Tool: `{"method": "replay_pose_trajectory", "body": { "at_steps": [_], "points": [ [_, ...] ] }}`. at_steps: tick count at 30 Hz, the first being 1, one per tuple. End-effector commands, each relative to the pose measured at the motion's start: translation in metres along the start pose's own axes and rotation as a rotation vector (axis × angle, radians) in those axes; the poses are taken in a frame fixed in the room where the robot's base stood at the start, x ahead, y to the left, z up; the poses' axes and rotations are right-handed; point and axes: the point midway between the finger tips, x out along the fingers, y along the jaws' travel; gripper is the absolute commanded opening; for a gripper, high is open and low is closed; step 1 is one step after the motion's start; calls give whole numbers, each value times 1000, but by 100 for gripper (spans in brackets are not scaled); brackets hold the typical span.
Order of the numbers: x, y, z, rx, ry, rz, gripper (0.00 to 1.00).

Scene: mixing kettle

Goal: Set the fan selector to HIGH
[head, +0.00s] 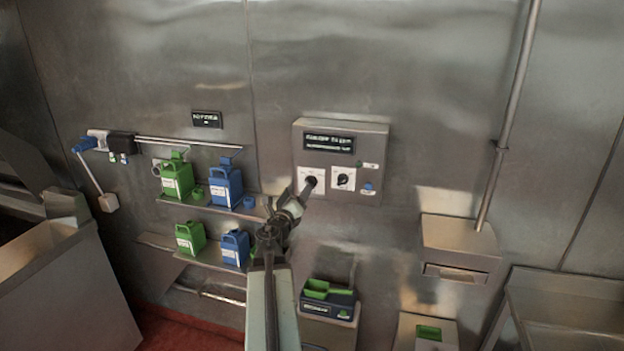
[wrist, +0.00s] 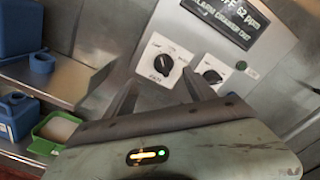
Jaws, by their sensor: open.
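The control box (head: 370,142) on the steel wall carries two black knobs on white plates. The left knob (head: 311,181) also shows in the wrist view (wrist: 164,63); the lettering on its plate is too small to read surely, so I cannot tell for certain which knob is the fan selector. The right knob (head: 343,181) shows in the wrist view (wrist: 211,76). My gripper (wrist: 162,92) is open and empty, its two fingers pointing up at the left knob, one to either side. In the head view my gripper (head: 305,190) partly covers the left plate. Contact cannot be told.
The box has a dark display (head: 329,143), a green light (head: 360,165) and a blue button (head: 369,187). Shelves with green jugs (head: 177,180) and blue jugs (head: 226,187) are at left. A grey box (head: 459,245) with a pipe is at right.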

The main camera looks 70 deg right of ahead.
Motion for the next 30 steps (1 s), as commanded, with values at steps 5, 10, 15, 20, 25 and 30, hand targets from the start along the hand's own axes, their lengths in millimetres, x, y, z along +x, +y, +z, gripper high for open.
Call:
{"method": "replay_pose_trajectory", "body": {
  "at_steps": [5, 10, 15, 20, 25, 30],
  "points": [
    [5, -8, -3, -67, -9, -6, 64],
    [15, -7, -2, -63, -8, -6, 64],
    [35, -7, -2, -61, -8, -7, 64],
    [54, -8, -2, -60, -6, -8, 64],
    [75, -8, -2, -59, -7, -7, 64],
    [79, -8, -2, -59, -7, -7, 64]
  ]
}}
